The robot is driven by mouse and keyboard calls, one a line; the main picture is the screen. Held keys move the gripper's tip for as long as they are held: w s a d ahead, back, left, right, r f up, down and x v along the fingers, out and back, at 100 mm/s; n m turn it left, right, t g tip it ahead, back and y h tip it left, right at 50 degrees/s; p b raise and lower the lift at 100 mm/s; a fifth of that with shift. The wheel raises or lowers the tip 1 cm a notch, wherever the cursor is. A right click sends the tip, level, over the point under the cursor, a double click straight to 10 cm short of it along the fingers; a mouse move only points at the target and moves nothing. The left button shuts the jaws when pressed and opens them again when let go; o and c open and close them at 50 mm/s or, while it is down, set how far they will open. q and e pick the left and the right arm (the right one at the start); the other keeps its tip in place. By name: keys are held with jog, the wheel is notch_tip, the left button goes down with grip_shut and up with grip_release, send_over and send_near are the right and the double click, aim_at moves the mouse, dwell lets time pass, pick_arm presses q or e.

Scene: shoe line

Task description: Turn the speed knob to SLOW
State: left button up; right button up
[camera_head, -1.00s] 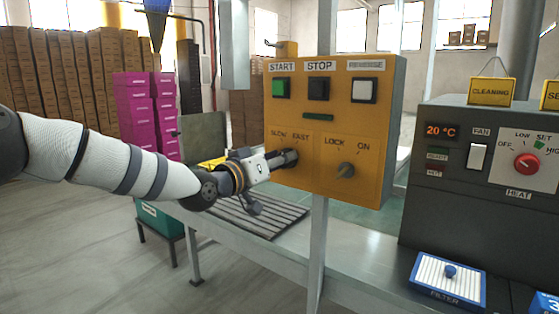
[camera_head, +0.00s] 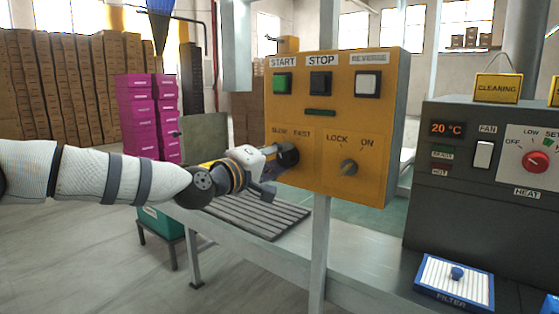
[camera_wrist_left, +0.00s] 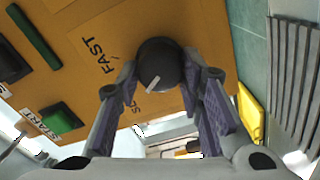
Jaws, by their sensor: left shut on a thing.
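The yellow control panel (camera_head: 320,225) carries the speed knob under the SLOW and FAST labels. My left gripper (camera_head: 285,158) is at the panel's left side and covers the knob in the head view. In the left wrist view the knob (camera_wrist_left: 165,62) is round and dark with a white mark. My left gripper (camera_wrist_left: 160,82) has a finger on each side of it and is shut on it. The mark lies toward the lower left, on the side of the partly hidden SLOW label (camera_wrist_left: 137,103). The FAST label (camera_wrist_left: 97,55) is clear. My right gripper is out of view.
The lock knob (camera_head: 348,168) sits right of the speed knob. The green START (camera_head: 282,84), black STOP (camera_head: 320,83) and white REVERSE (camera_head: 367,84) buttons are above. A grey heater unit (camera_head: 440,220) stands at the right, with a blue-framed filter (camera_head: 452,283) before it.

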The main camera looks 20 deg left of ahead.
pick_arm(q)
jog(key=shift+n, duration=0.4)
jog(key=o, duration=1.2)
jog(key=shift+c, duration=0.2)
jog(key=v, duration=1.2)
